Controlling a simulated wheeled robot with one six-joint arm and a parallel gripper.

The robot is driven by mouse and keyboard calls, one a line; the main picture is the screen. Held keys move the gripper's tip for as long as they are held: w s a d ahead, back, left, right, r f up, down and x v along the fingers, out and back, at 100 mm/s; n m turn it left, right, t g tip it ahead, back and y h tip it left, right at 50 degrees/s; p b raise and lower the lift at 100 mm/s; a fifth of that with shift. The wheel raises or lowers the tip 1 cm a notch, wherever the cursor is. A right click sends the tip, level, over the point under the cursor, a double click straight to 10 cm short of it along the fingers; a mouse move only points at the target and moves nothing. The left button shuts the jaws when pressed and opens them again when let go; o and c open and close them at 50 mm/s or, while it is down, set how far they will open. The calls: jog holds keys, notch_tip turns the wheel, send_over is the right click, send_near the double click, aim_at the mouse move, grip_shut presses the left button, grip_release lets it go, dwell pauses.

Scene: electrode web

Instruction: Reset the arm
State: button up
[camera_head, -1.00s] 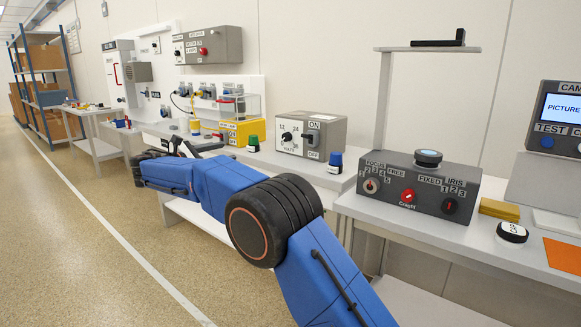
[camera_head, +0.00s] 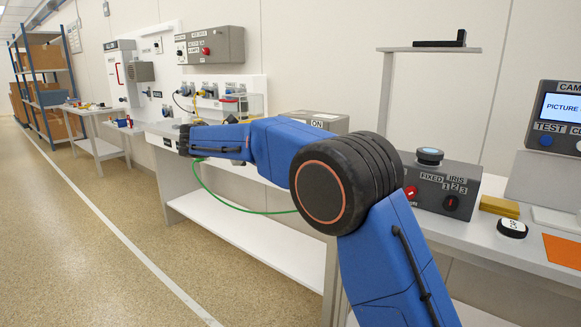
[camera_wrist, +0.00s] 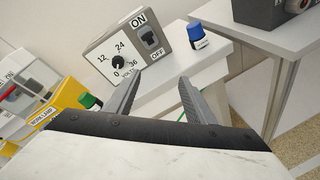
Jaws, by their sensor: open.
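My arm (camera_head: 345,175) reaches out to the left over the benches in the head view. My gripper (camera_wrist: 161,76) is open, with nothing between its two fingers in the wrist view. In the head view the gripper end is small and mostly hidden by the wrist. In the wrist view the fingers point toward a grey volt dial box (camera_wrist: 118,50) with an ON/OFF switch and a blue-capped bottle (camera_wrist: 197,36) on a white bench; they look apart from both. The arm hides most of that box in the head view.
A thin green cable (camera_head: 215,195) hangs below my arm; its ends are hidden. A grey control box (camera_head: 462,190) stands on the right bench. The floor aisle (camera_head: 80,240) is clear.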

jog(key=s+d+m+g+y, duration=0.15)
jog(key=s+d, duration=0.25)
jog(key=d, duration=0.5)
jog(key=s+d+m+g, duration=0.2)
jog(key=s+d, duration=0.1)
jog(key=d, duration=0.6)
jog(key=s+d+f+m+y, duration=0.1)
jog(key=s+d, duration=0.3)
jog(key=s+d+f+m+g, duration=0.1)
jog(key=s+d+m, duration=0.1)
jog(key=s+d, duration=0.2)
jog(key=s+d+m+g+y, duration=0.1)
jog(key=s+d, duration=0.3)
jog(key=s, duration=0.2)
jog(key=shift+d+f+m+y, duration=0.25)
jog(key=shift+d+f+y, duration=0.1)
jog(key=shift+d+f, duration=0.05)
jog(key=s+d+f+m+y, duration=0.2)
jog(key=s+f+m, duration=0.2)
jog(key=s, duration=0.7)
jog(key=s+d+f+m+y, duration=0.2)
jog(key=s+f, duration=0.5)
jog(key=s, duration=0.4)
jog(key=s+d+f+m+y, duration=0.2)
jog(key=s+f+m, duration=0.3)
jog(key=s, duration=0.6)
jog(key=shift+d+f+m, duration=0.3)
jog(key=shift+d+f, duration=0.1)
jog(key=shift+f, duration=0.45)
